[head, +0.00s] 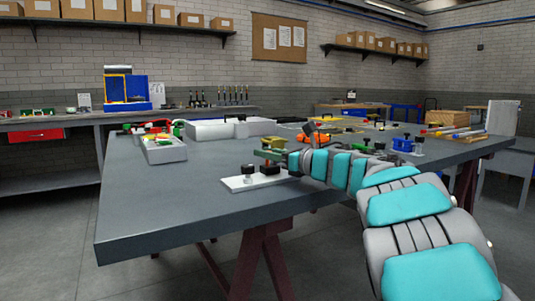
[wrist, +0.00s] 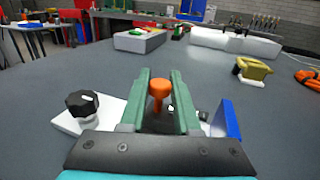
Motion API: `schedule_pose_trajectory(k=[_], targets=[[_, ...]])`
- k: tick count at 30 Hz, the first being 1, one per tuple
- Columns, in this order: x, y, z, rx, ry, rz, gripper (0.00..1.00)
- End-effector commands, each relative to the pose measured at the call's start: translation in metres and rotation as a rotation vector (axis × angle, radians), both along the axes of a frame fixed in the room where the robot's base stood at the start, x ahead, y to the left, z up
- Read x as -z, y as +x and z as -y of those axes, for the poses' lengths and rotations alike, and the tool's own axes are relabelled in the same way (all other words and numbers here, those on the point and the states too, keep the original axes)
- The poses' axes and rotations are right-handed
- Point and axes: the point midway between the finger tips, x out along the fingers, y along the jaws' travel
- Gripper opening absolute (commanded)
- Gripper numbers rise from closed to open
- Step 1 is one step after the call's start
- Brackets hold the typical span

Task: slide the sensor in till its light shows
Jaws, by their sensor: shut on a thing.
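My gripper (wrist: 158,95) has two green fingers, shut on what looks like the sensor, an orange piece (wrist: 158,88) with a round head and narrower stem. The fingers hide its lower part. A white plate (wrist: 68,122) with a black knob (wrist: 82,103) lies beneath and left of the fingers. In the head view, my gripper (head: 270,153) hangs just over the same plate (head: 238,183), above a dark block (head: 269,169). I cannot tell whether the sensor sits in a mount or is clear of it. No lit light is visible.
A blue upright piece (wrist: 226,120) stands close right of the fingers. A yellow-olive part (wrist: 253,70) and an orange coil (wrist: 308,78) lie farther right. A white tray (wrist: 140,42) stands behind. The grey table (head: 150,220) is clear at front left.

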Motion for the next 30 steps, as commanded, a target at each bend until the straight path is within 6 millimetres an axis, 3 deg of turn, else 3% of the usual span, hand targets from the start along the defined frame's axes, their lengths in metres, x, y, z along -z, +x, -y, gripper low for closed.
schedule_pose_trajectory(k=[29, 30], targets=[[-0.0021, 0.0008, 0.0014, -0.001, 0.002, 0.002, 0.0], [-0.0019, 0.0009, 0.0015, -0.001, 0.002, 0.002, 0.35]])
